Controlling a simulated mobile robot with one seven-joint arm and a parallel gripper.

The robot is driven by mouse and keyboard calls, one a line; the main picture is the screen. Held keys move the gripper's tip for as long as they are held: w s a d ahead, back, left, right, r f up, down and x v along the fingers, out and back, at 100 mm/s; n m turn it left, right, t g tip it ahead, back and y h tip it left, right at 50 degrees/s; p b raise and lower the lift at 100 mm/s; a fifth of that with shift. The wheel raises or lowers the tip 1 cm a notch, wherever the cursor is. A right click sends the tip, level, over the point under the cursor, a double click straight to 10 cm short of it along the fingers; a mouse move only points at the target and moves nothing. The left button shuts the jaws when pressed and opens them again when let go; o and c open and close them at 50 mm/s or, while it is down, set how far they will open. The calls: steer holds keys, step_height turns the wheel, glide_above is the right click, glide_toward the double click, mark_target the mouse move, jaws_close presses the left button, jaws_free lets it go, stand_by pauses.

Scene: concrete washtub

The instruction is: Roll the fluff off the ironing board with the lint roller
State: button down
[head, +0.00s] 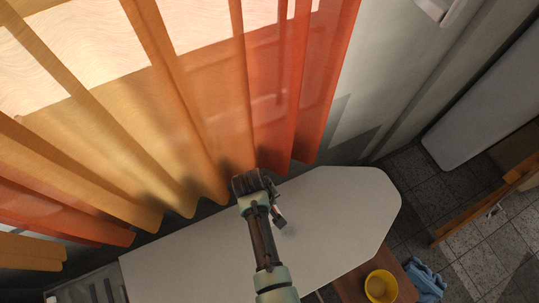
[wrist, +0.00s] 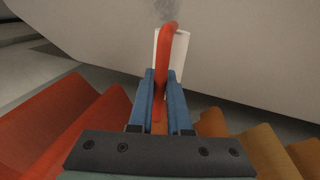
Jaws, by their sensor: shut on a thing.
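The pale ironing board (head: 345,215) lies below the curtain in the head view and fills the top of the wrist view (wrist: 240,60). My gripper (wrist: 160,85) is shut on the red handle of the lint roller (wrist: 166,50). The white roller head shows partly behind the handle, over the board. I cannot tell whether it touches the board. A grey patch of fluff (wrist: 168,10) shows on the board just beyond the roller, at the picture's top edge.
An orange and red curtain (head: 180,120) hangs along the board's far side, close to my gripper. A yellow bowl (head: 381,286) stands on a brown wooden surface (head: 405,290) near the board. A blue cloth (head: 427,279) lies on the tiled floor at the right.

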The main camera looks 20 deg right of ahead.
step_height(320, 180, up, 2)
steer(key=shift+w+p, duration=0.15)
steer(key=shift+p, duration=0.5)
steer(key=shift+r+p, duration=0.65)
steer(key=shift+r, duration=0.1)
